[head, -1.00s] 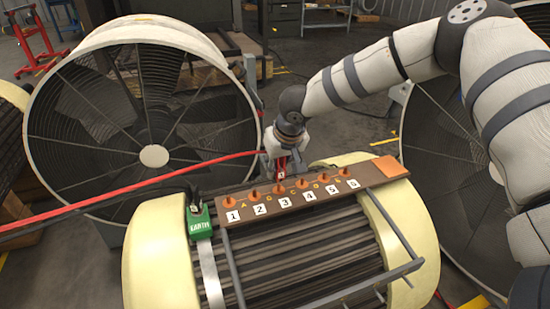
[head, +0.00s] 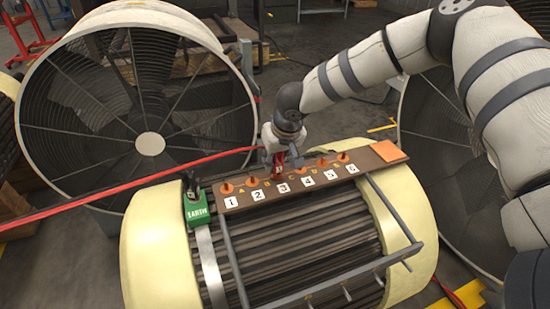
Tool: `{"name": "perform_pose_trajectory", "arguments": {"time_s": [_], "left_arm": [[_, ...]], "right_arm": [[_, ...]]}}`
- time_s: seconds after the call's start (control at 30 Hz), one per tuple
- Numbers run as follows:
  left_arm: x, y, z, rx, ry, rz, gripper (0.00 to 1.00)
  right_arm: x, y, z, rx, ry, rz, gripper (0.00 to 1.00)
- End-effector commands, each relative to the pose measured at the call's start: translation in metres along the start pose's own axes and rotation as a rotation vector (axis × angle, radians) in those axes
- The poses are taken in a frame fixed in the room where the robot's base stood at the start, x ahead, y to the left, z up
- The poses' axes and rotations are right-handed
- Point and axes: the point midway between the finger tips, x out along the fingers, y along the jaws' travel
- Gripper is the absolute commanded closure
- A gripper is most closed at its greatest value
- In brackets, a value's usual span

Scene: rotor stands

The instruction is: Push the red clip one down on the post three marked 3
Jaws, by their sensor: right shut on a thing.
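My right gripper (head: 278,163) reaches down from the right arm over the brown board and is shut on the red clip one (head: 279,171). The clip is small, red and upright, with a pale label. It is at post three, above the white label 3 (head: 283,188). The clip and fingers hide the post, so I cannot tell how far down the clip sits. The red cable (head: 120,196) runs from the left to the gripper. My left gripper is not in view.
The brown board (head: 218,204) has orange posts in a row, with post two (head: 252,182) close left. A green EARTH clamp (head: 196,210) sits at its left end. The board lies on a cream-rimmed rotor (head: 160,250). A large fan (head: 150,143) stands behind.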

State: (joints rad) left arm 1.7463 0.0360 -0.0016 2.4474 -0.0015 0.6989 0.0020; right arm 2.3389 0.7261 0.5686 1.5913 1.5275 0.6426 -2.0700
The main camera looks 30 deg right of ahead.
Motion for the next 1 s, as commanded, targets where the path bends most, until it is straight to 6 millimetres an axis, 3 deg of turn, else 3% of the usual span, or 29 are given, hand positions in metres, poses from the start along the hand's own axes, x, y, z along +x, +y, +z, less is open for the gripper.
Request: {"name": "perform_pose_trajectory", "arguments": {"time_s": [0.47, 0.5, 0.6, 0.87, 1.0], "left_arm": [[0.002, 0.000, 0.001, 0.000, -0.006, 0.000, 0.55], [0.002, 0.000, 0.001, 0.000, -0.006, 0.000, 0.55], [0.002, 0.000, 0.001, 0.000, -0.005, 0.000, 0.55], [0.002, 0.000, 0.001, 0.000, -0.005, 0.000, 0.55], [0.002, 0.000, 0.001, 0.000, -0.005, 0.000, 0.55]], "right_arm": [[0.007, 0.000, 0.003, -0.001, 0.001, 0.000, 1.00], [0.007, 0.000, 0.003, -0.001, 0.001, 0.000, 0.74], [0.007, 0.000, 0.002, -0.001, 0.001, 0.000, 0.55], [0.007, 0.000, 0.003, -0.001, 0.000, 0.000, 0.55], [-0.009, -0.001, 0.001, -0.001, 0.003, -0.003, 0.55]]}}
